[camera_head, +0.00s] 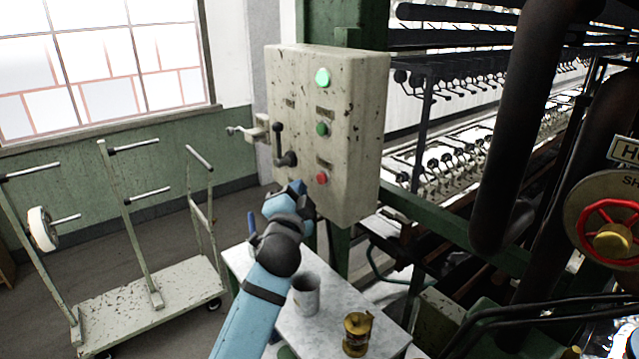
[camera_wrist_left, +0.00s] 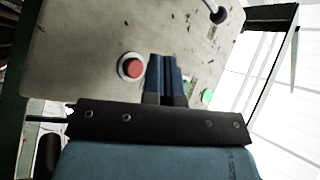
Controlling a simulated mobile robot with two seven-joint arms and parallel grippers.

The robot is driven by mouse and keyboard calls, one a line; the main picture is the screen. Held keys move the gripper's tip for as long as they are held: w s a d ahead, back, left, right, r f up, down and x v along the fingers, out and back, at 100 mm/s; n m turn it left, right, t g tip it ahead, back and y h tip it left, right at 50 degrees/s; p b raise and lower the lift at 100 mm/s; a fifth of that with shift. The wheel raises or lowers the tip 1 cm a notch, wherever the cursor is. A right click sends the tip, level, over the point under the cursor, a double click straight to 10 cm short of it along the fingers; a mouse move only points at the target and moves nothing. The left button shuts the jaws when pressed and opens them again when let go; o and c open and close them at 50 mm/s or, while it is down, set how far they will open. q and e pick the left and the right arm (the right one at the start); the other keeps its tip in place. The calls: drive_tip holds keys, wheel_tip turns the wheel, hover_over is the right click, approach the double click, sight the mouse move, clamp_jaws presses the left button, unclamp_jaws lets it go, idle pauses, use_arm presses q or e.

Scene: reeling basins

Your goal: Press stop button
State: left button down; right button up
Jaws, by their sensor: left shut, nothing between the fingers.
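The red stop button (camera_head: 321,178) is the lowest on the front of a worn cream control box (camera_head: 290,90). A green button (camera_head: 322,129) sits above it, and a lit green lamp (camera_head: 323,77) is at the top. My left gripper (camera_head: 299,187) is in front of the box's lower part, left of and slightly below the red button. In the left wrist view its shut, empty fingers (camera_wrist_left: 166,75) appear just right of the red button (camera_wrist_left: 132,67), which has a pale ring. I cannot tell whether the fingertips touch the panel. My right gripper is not in view.
A dark lever (camera_head: 280,145) sticks out on the box left of the buttons. A small table (camera_head: 320,335) below holds a grey cup (camera_head: 306,295) and a brass can (camera_head: 357,334). A cart (camera_head: 150,310) stands left; reeling machinery and a red handwheel (camera_head: 611,205) are right.

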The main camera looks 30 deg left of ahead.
sight(314, 168)
use_arm(q)
drive_tip(key=shift+w+d, duration=0.35)
drive_tip(key=shift+w, duration=0.45)
idle(1.0)
idle(0.5)
drive_tip(key=shift+w+d, duration=0.15)
drive_tip(key=shift+w, duration=0.25)
drive_tip(key=shift+w+d, duration=0.2)
drive_tip(key=shift+w, duration=0.2)
idle(0.6)
drive_tip(key=shift+s+r, duration=0.1)
drive_tip(key=shift+s+a, duration=0.35)
drive_tip(key=shift+s, duration=0.4)
